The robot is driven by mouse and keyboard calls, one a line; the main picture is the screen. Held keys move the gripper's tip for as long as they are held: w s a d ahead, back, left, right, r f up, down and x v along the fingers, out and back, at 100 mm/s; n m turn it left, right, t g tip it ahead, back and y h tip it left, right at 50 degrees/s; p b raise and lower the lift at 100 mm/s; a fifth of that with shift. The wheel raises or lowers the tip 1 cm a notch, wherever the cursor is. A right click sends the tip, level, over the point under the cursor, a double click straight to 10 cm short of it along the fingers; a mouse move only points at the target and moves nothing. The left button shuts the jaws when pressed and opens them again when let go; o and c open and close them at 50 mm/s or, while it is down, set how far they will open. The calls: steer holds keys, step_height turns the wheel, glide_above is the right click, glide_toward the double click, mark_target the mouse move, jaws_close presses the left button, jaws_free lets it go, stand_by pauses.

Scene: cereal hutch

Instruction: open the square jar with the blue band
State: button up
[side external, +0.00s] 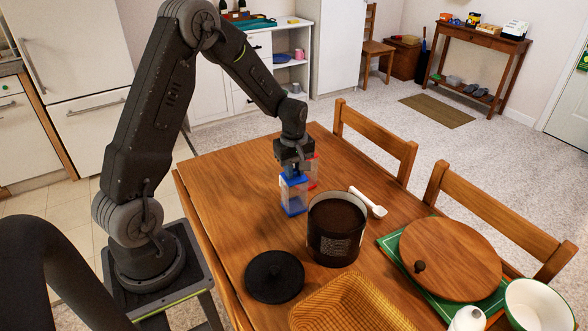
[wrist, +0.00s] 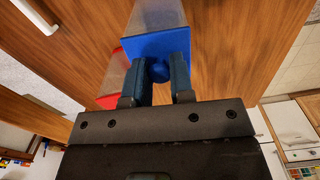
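The square jar with the blue band (side external: 293,196) stands upright on the table, clear-walled with a blue top and some blue near its base. In the wrist view its blue square lid (wrist: 134,47) sits on the clear body (wrist: 157,14), with a round blue knob (wrist: 160,70) on the lid. My gripper (side external: 292,170) is directly above the jar, pointing down. In the wrist view its two fingers (wrist: 160,77) are on either side of the knob and appear to touch it. The lid appears seated on the jar.
A similar jar with red parts (side external: 313,168) stands close behind. A large dark-filled canister (side external: 336,250) is just in front, with a white scoop (side external: 371,204) beside it. A black round lid (side external: 274,277), a wicker basket (side external: 350,308) and a wooden round board (side external: 450,258) occupy the nearer table.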

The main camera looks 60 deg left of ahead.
steer(key=shift+c, duration=0.9)
steer(key=shift+r, duration=0.15)
steer(key=shift+r, duration=2.4)
